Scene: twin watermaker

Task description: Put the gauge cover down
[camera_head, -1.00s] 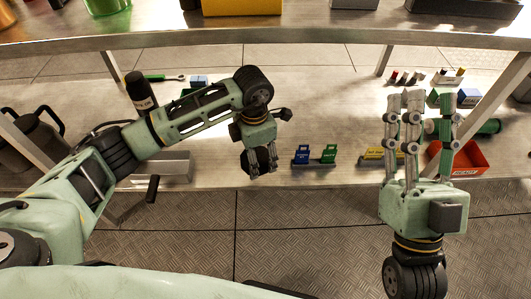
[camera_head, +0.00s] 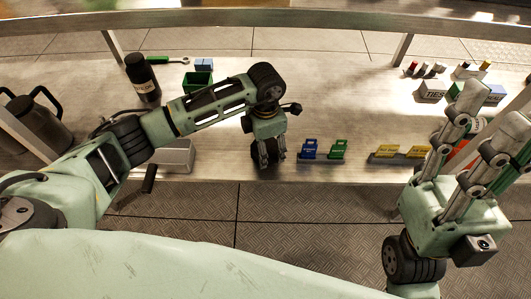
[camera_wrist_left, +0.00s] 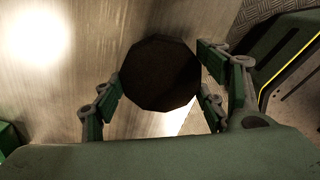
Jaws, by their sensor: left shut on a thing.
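The gauge cover (camera_wrist_left: 160,72) is a dark, many-sided disc in the left wrist view, between the fingers of my left gripper (camera_wrist_left: 160,100). In the head view my left gripper (camera_head: 270,162) points down at the front edge of the lower shelf (camera_head: 215,178), shut on the cover, which is mostly hidden there. I cannot tell whether the cover touches the shelf. My right gripper (camera_head: 492,118) is at the right, fingers up and spread, and it looks empty.
Blue and green tags (camera_head: 323,150) stand just right of my left gripper, with yellow tags (camera_head: 400,152) farther right. A grey box (camera_head: 178,156), a green bin (camera_head: 197,83) and a dark bottle (camera_head: 142,76) are left. The shelf's middle is clear.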

